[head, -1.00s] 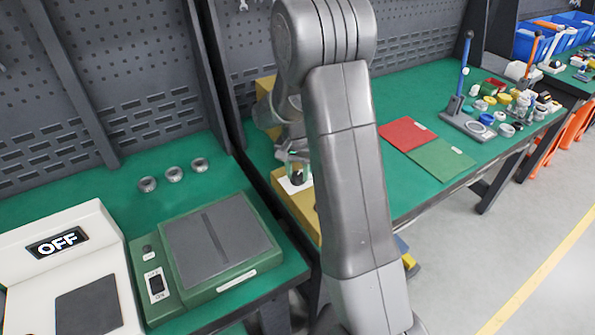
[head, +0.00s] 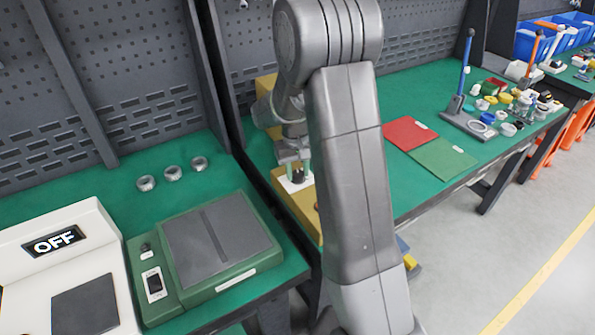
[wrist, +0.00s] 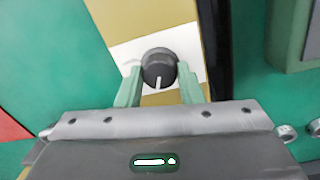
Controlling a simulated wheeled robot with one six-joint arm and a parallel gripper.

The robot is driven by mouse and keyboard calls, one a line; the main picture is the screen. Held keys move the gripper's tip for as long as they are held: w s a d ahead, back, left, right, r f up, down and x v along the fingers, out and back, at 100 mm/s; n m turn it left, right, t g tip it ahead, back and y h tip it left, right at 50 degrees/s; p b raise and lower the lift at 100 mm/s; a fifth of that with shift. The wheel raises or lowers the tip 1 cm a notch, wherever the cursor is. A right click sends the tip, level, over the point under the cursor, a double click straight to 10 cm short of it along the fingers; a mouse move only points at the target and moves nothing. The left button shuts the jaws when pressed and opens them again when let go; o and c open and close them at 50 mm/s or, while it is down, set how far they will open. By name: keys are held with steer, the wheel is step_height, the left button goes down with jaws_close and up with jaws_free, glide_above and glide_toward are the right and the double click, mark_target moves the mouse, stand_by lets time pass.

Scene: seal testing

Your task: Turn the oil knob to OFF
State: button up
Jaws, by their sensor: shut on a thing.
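The oil knob (wrist: 159,64) is round and black with a white pointer line. In the wrist view the line points down toward my gripper body. The knob sits on a white plate (wrist: 126,54) on a tan-yellow box (wrist: 130,19). My gripper (wrist: 160,82) has its two green fingers on the left and right sides of the knob, shut on it. In the head view my gripper (head: 297,172) points down over the dark knob, and my arm hides part of the yellow box (head: 284,203). I cannot read any OFF mark beside the knob.
At the left stand a white device (head: 88,222) with an OFF display and a green device (head: 190,300) with a grey plate. Several metal rings (head: 172,173) lie behind it. Red (head: 408,132) and green (head: 442,160) panels lie on the bench right of my arm.

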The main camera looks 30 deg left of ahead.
mark_target(296, 174)
steer(key=n, duration=0.4)
steer(key=shift+n, duration=0.3)
stand_by(0.5)
steer(key=o, duration=1)
steer(key=shift+c, duration=0.2)
steer(key=shift+r, duration=0.15)
step_height(296, 174, up, 14)
steer(key=shift+s+f+b, duration=0.2)
steer(key=shift+s+b, duration=0.1)
steer(key=shift+b, duration=0.05)
steer(key=shift+a+f, duration=0.1)
steer(key=shift+f, duration=0.05)
steer(key=f, duration=1.3)
steer(key=shift+w+f, duration=0.3)
steer(key=shift+f, duration=0.05)
